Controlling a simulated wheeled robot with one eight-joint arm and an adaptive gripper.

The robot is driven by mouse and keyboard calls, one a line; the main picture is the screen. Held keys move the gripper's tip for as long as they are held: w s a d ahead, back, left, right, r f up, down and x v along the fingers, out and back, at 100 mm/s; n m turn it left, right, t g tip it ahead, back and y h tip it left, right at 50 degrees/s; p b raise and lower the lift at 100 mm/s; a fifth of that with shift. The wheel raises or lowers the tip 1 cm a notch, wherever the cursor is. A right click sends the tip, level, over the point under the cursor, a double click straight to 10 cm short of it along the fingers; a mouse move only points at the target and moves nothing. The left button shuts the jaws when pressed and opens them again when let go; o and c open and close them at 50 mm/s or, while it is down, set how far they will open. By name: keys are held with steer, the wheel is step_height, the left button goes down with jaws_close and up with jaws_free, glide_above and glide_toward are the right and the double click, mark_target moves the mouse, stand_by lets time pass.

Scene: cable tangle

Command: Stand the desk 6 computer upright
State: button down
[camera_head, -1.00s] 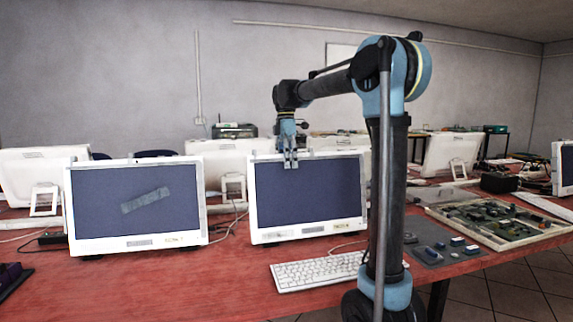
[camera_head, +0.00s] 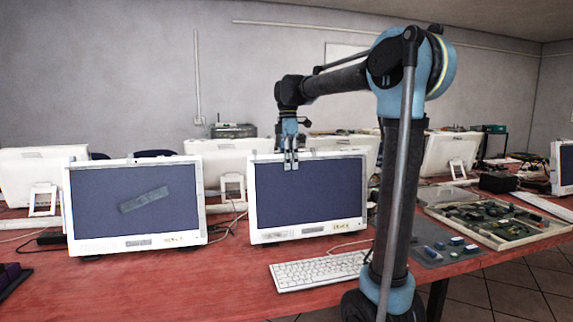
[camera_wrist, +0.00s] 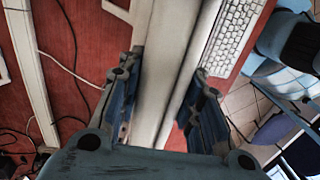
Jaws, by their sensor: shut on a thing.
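A white all-in-one computer (camera_head: 312,190) with a dark screen stands on the red desk, in the middle of the head view, its screen facing the head camera. I cannot see a desk number.
A second white computer (camera_head: 135,205) stands to the left, with cables between the two. A white keyboard (camera_head: 318,271) lies in front. A tray of circuit boards (camera_head: 495,222) lies at right. More computers stand behind. The red desk's (camera_head: 190,285) front left is mostly clear.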

steer(key=shift+s+d+r+t, duration=0.1)
steer(key=shift+s+d+t, duration=0.1)
steer(key=shift+s, duration=0.3)
steer(key=shift+s+d+t, duration=0.1)
steer(key=shift+s+t, duration=0.1)
steer(key=shift+s, duration=0.25)
steer(key=c, duration=1.1)
jaws_free()
steer(key=shift+s, duration=0.15)
steer(key=shift+r, duration=0.25)
steer(key=r, duration=0.7)
steer(key=w+r, duration=0.1)
steer(key=r, duration=0.3)
steer(key=shift+a+r, duration=0.1)
steer(key=shift+r, duration=0.15)
